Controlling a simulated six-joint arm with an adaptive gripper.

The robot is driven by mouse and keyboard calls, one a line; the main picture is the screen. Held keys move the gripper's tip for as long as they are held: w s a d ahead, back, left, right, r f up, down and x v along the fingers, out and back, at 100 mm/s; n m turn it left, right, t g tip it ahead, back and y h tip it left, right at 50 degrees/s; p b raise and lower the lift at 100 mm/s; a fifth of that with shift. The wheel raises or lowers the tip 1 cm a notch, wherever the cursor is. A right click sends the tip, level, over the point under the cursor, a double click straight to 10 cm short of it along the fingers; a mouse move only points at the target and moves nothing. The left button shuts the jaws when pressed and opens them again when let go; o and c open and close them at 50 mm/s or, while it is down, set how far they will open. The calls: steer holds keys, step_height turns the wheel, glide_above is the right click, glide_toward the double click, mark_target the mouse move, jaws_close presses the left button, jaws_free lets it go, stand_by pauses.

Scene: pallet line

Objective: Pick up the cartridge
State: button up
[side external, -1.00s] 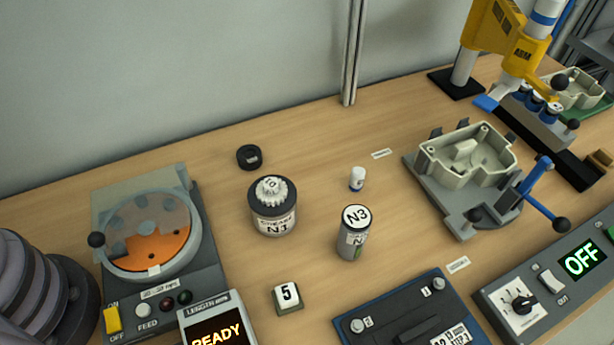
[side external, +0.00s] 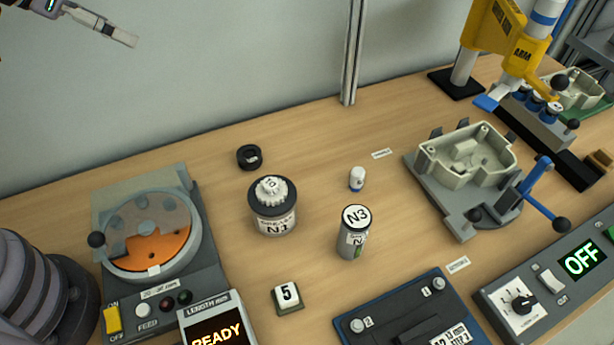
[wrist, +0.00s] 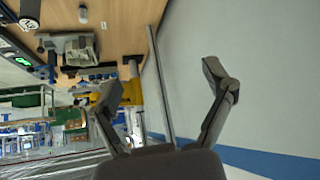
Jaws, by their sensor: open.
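A grey cylinder marked N3 (side external: 353,240), which looks like the cartridge, stands upright on the wooden bench in the side view. A wider jar marked N1 (side external: 273,215) with a white ribbed cap stands to its left. My gripper (wrist: 165,88) is open in the wrist view, its two fingers spread with nothing between them. In the side view part of my gripper (side external: 128,38) shows at the top left, up against the wall and well away from the cylinder. In the wrist view a round-topped object, perhaps the cylinder, is at the top left edge.
A small white bottle (side external: 357,179), a black ring (side external: 249,157) and a block marked 5 (side external: 288,297) stand near the cylinder. A fixture with a pale housing (side external: 466,160) is at right; a feeder with a disc (side external: 150,235) at left. A metal post (side external: 351,55) rises behind.

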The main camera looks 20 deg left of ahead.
steer(key=w+d+f+m+h, duration=0.2)
steer(key=w+d+f, duration=0.1)
steer(key=d+f, duration=0.4)
steer(key=m+h, duration=0.5)
steer(key=h, duration=0.2)
glide_toward(341, 229)
steer(key=x, duration=0.6)
steer(key=shift+s+d+f, duration=0.1)
steer(key=shift+s+d, duration=0.05)
steer(key=shift+d, duration=0.4)
steer(key=shift+w+a+x, duration=0.1)
steer(key=shift+w+x, duration=0.05)
steer(key=shift+x, duration=1.25)
steer(key=shift+w+a+x, duration=0.15)
steer(key=shift+x, duration=1.2)
steer(key=shift+f, duration=0.1)
steer(key=shift+c, duration=0.2)
steer(key=c, duration=1.3)
